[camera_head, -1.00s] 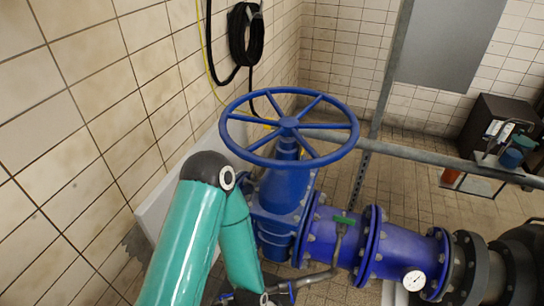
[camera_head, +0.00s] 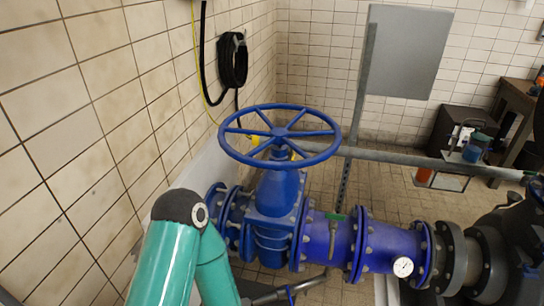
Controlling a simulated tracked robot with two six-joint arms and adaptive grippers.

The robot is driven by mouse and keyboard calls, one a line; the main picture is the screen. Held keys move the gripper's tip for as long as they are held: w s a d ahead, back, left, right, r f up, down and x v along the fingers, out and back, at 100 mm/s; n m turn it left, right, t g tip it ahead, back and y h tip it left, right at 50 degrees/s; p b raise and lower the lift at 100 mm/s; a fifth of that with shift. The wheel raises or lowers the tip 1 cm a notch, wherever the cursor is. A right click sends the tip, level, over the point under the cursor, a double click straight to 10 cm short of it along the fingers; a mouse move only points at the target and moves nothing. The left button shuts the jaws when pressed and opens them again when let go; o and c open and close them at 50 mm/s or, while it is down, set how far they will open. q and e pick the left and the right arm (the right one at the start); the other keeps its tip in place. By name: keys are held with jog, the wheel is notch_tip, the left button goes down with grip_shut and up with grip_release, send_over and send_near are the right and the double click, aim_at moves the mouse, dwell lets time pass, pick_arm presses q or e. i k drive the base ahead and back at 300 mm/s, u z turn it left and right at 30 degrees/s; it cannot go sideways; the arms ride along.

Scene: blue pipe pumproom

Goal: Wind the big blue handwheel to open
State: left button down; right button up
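The big blue handwheel (camera_head: 279,132) lies level on top of a blue gate valve (camera_head: 277,195), just left of the middle of the head view. Its rim and spokes are fully in sight, and nothing is gripping it. A teal arm link of mine with a dark elbow joint rises at the lower left, in front of and below the wheel. Neither my left nor my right gripper shows in the picture.
A grey rail (camera_head: 400,159) runs across behind the wheel and meets an upright post (camera_head: 352,130). A tiled wall with a hanging black hose (camera_head: 233,60) is close on the left. A blue pipe (camera_head: 385,248) with a gauge (camera_head: 403,267) extends right.

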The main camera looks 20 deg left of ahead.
aim_at(279, 136)
jog(key=z, duration=0.25)
jog(key=i, duration=1.25)
jog(key=u, duration=0.2)
